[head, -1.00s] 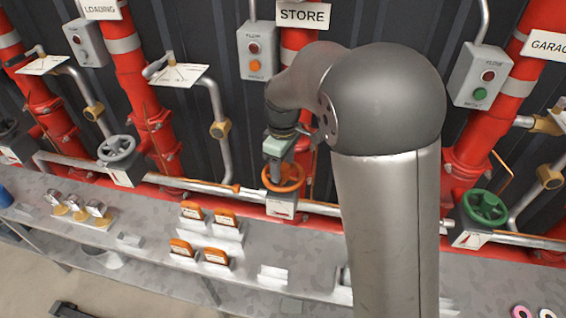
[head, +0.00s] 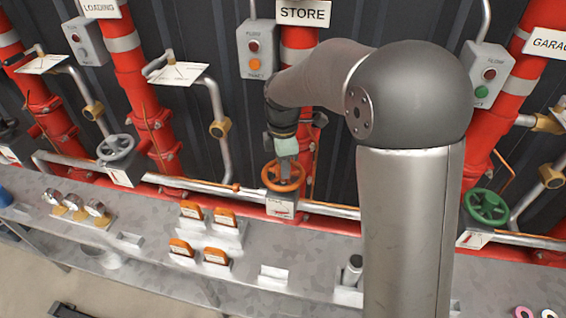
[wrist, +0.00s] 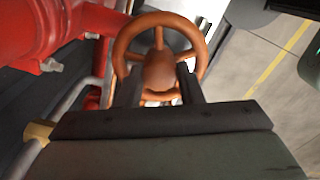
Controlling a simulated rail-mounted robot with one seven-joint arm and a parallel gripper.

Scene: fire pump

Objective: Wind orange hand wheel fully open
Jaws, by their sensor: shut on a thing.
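The orange hand wheel (head: 283,175) sits on the valve under the STORE sign, at the middle of the head view. It fills the upper middle of the wrist view (wrist: 125,38), with its rim, spokes and hub showing. My gripper (head: 285,179) reaches down onto the wheel from above. In the wrist view its two dark fingers (wrist: 160,88) lie on either side of the hub, inside the rim, and it is shut on the wheel. The exact finger contact is partly hidden. A white plate with a red mark (head: 281,208) sits below the wheel.
A grey hand wheel (head: 116,150) is to the left and a green hand wheel (head: 486,207) to the right. A grey box with red and orange lamps (head: 257,48) hangs above.

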